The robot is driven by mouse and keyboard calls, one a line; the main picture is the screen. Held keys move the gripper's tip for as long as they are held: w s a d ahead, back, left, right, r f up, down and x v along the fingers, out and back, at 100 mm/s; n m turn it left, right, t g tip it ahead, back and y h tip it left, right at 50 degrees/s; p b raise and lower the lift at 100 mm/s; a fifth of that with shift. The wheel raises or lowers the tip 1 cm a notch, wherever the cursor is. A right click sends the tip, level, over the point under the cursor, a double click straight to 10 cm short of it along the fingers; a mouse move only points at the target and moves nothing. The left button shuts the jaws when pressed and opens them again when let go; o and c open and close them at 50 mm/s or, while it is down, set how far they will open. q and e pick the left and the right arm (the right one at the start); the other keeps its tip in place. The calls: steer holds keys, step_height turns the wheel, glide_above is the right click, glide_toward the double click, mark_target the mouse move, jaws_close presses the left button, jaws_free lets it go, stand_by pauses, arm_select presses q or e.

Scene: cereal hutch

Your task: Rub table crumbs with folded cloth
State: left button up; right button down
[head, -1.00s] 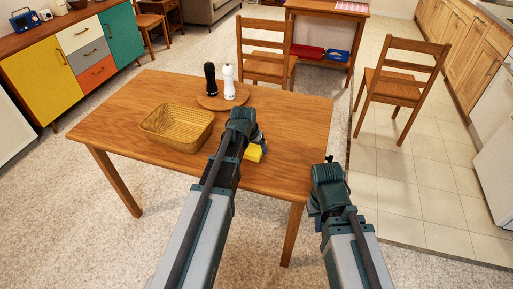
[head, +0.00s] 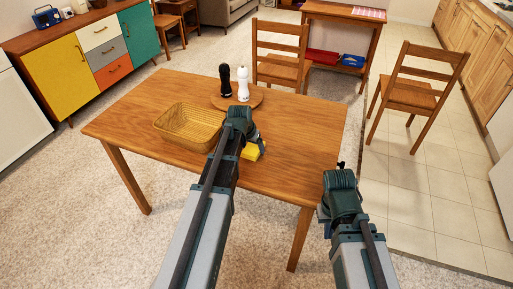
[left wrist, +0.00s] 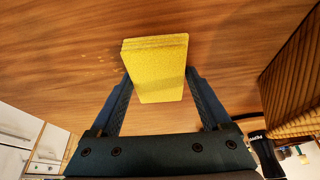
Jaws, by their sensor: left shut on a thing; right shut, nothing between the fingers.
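The folded yellow cloth (head: 251,152) is at the wooden table (head: 290,130), near its front edge. My left gripper (head: 248,142) is shut on it. In the left wrist view the cloth (left wrist: 158,70) sits between the two fingers, against or just over the wood; I cannot tell whether it touches. Small pale crumbs (left wrist: 103,60) lie on the wood to the left of the cloth in that view. In the head view I cannot make out crumbs. My right gripper (head: 340,188) is empty, off the table's front right corner; its fingertips are mostly hidden.
A woven basket (head: 188,127) stands left of my left gripper. Behind it a round board (head: 250,103) holds a black mill (head: 225,80) and a white mill (head: 243,85). Chairs (head: 280,55) stand behind and to the right (head: 415,85). The table's right side is clear.

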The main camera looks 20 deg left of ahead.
mark_target(268, 154)
arm_select(q)
steer(key=shift+a, duration=1.2)
steer(key=shift+f, duration=0.15)
steer(key=shift+d, duration=2.15)
steer(key=shift+d, duration=0.1)
steer(key=shift+d, duration=1.85)
